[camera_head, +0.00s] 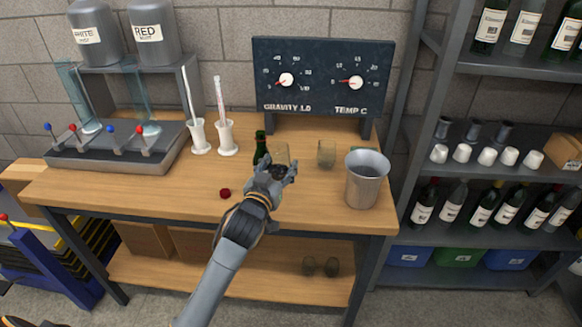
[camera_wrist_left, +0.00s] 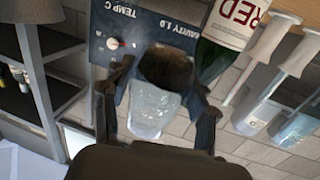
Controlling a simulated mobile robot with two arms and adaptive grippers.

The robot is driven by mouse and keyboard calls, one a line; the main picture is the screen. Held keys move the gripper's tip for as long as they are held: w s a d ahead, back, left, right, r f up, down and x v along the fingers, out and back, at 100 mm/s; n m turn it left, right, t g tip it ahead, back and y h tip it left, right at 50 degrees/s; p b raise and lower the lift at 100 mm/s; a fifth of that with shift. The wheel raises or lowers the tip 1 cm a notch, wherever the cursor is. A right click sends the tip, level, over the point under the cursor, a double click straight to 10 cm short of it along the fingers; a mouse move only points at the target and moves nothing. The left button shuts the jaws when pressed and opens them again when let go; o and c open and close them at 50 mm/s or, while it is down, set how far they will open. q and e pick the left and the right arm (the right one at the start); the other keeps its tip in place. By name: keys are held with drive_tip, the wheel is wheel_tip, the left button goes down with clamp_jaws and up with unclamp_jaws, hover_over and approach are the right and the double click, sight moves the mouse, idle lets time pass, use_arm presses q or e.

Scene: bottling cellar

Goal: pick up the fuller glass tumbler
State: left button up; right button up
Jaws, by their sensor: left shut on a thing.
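My left gripper (camera_head: 275,174) is shut on a glass tumbler (camera_head: 280,152) near the middle of the bench. In the left wrist view, which is upside down, the tumbler (camera_wrist_left: 155,105) sits between the two fingers, with dark contents at its base end and clear glass toward the rim. I cannot tell whether it is off the bench. A second glass tumbler (camera_head: 326,154) stands to its right, apart from the gripper; its level is too small to read.
A green bottle (camera_head: 260,147) stands just left of the held tumbler. A metal bucket (camera_head: 366,181) stands at the bench's right end. A red cap-like piece (camera_head: 225,193) lies in front. A gauge board (camera_head: 322,80) stands behind. The left front of the bench (camera_head: 120,195) is clear.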

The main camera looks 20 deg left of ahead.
use_arm(q)
drive_tip(key=shift+s+a+r, duration=0.6)
drive_tip(key=shift+s+a, duration=0.3)
drive_tip(key=shift+s, duration=0.05)
drive_tip(key=shift+s+a+r, duration=0.6)
drive_tip(key=shift+s+a, duration=0.3)
drive_tip(key=shift+s, duration=0.05)
